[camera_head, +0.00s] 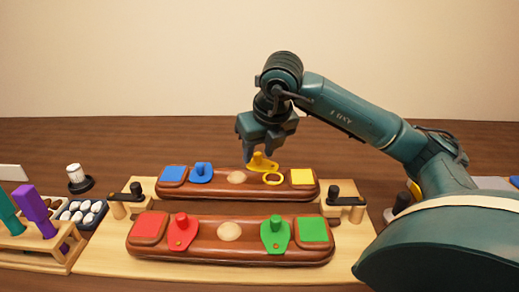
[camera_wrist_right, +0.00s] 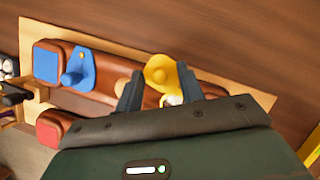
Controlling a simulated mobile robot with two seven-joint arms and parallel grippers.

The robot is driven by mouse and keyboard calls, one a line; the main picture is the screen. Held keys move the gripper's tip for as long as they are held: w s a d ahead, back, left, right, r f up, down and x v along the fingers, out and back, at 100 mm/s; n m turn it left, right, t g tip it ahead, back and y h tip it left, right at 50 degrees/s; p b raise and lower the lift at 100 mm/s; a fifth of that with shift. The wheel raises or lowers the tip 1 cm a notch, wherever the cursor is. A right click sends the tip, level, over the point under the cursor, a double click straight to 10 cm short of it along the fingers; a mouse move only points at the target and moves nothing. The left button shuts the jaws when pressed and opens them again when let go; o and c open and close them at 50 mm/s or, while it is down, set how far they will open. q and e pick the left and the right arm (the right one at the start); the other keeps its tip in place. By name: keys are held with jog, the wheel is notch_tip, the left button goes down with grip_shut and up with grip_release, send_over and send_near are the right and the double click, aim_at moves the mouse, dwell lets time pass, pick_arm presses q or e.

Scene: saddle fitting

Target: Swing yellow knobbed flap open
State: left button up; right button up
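The yellow knobbed flap (camera_head: 264,163) is on the back brown saddle piece (camera_head: 222,187), left of a yellow square (camera_head: 302,177). My right gripper (camera_head: 259,154) points down at the flap from above. In the right wrist view my right gripper (camera_wrist_right: 159,88) has its fingers apart on either side of the yellow flap (camera_wrist_right: 160,72). I cannot tell whether a finger touches it. Part of the flap is hidden by the gripper. My left gripper is not in view.
A blue flap (camera_head: 201,173) and blue square (camera_head: 173,173) are on the same piece. The front brown piece (camera_head: 205,253) bears a red flap (camera_head: 182,234) and a green flap (camera_head: 275,235). Black-handled clamps (camera_head: 345,201) flank the pieces. A rack and egg tray (camera_head: 98,222) stand left.

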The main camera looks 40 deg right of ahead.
jog(key=shift+r, duration=0.1)
jog(key=p+v, duration=0.3)
jog(key=v, duration=1)
